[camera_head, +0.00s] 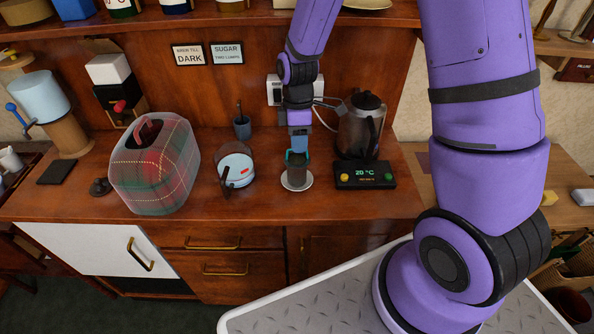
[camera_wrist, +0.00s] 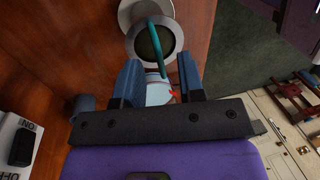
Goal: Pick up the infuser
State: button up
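The infuser (camera_head: 297,174) looks like a dark grey mesh cylinder with a teal handle, standing upright on a small pale saucer (camera_head: 305,186) on the wooden counter. In the wrist view the infuser (camera_wrist: 147,42) shows from above, its teal handle crossing its round mouth and reaching down toward the fingers; the saucer (camera_wrist: 129,13) shows behind it. My gripper (camera_head: 299,147) is directly above the infuser in the head view. In the wrist view my gripper (camera_wrist: 159,70) is open, its blue fingers apart. The handle's end lies between them in that picture; contact cannot be told.
A tartan cosy (camera_head: 155,165) is farther left. The counter's front strip is clear.

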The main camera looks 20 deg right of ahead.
aim_at(297, 165)
jog(key=shift+s+a+f, duration=0.1)
jog(key=shift+s+f, duration=0.05)
jog(key=shift+f, duration=0.55)
jog(key=shift+s+f, duration=0.1)
jog(key=shift+f, duration=0.55)
jog(key=shift+c, duration=0.2)
grip_shut()
jog(key=shift+r, duration=0.2)
